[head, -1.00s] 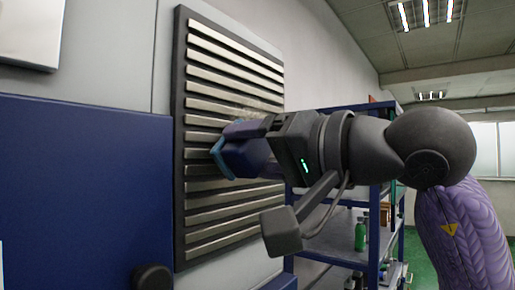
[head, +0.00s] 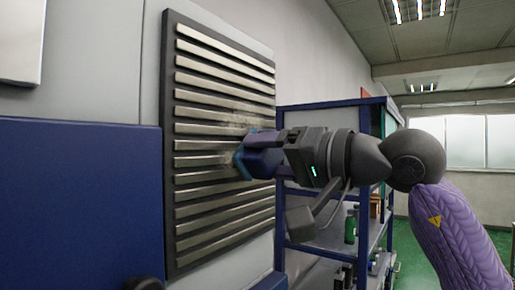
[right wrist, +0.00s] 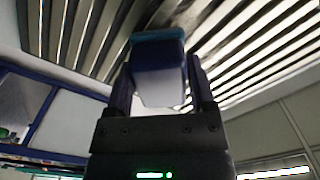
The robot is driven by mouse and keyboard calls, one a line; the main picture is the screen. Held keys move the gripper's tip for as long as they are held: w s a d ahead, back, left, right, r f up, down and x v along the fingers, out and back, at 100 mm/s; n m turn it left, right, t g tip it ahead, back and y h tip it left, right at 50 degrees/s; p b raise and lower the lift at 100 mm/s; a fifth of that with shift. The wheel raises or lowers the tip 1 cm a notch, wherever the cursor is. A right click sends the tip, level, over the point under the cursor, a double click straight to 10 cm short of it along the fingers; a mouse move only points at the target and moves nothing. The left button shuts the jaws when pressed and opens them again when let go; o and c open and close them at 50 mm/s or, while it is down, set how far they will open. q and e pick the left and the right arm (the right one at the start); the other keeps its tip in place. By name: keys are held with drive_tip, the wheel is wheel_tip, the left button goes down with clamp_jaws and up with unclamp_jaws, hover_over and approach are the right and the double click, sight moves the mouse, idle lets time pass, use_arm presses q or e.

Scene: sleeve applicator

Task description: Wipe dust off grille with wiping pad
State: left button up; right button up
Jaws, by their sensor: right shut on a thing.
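The grille (head: 205,205) is a dark frame with pale horizontal slats, upright on the wall; it also fills the top of the right wrist view (right wrist: 75,35). A brownish dust patch (head: 238,113) shows on the slats around and above the pad. My right gripper (head: 262,160) is shut on the wiping pad, a dark blue block with a lighter blue face (head: 240,163). In the right wrist view the pad (right wrist: 158,75) sits between the two fingers (right wrist: 160,90). The pad's face is at the grille; firm contact cannot be told. My left gripper is not in view.
A blue shelf unit (head: 330,108) with a green bottle (head: 350,228) and other items stands right of the grille, behind my right arm. A blue wall panel (head: 75,200) lies left of the grille. Green floor (head: 420,260) shows at the right.

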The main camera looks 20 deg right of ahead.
sight(235, 129)
drive_tip(key=shift+w+d, duration=0.55)
drive_tip(key=shift+d, duration=0.15)
drive_tip(key=shift+s+a+r+b, duration=0.4)
drive_tip(key=shift+s+a, duration=0.2)
drive_tip(key=shift+a, duration=0.2)
drive_tip(key=shift+s+a+r+b, duration=0.3)
drive_tip(key=shift+s+a+r, duration=0.25)
drive_tip(key=shift+a, duration=0.2)
drive_tip(key=shift+s+a+b, duration=0.4)
drive_tip(key=shift+s+a, duration=0.9)
drive_tip(key=shift+a, duration=0.3)
wheel_tip(235, 129, up, 2)
drive_tip(key=shift+w+d+r+p, duration=0.1)
drive_tip(key=shift+p, duration=1)
drive_tip(key=w+d, duration=0.2)
drive_tip(key=shift+d+p, duration=0.3)
drive_tip(key=shift+p, duration=0.05)
drive_tip(key=w+d, duration=0.4)
drive_tip(key=d, duration=0.1)
drive_tip(key=shift+w+d, duration=0.2)
drive_tip(key=shift+d, duration=0.1)
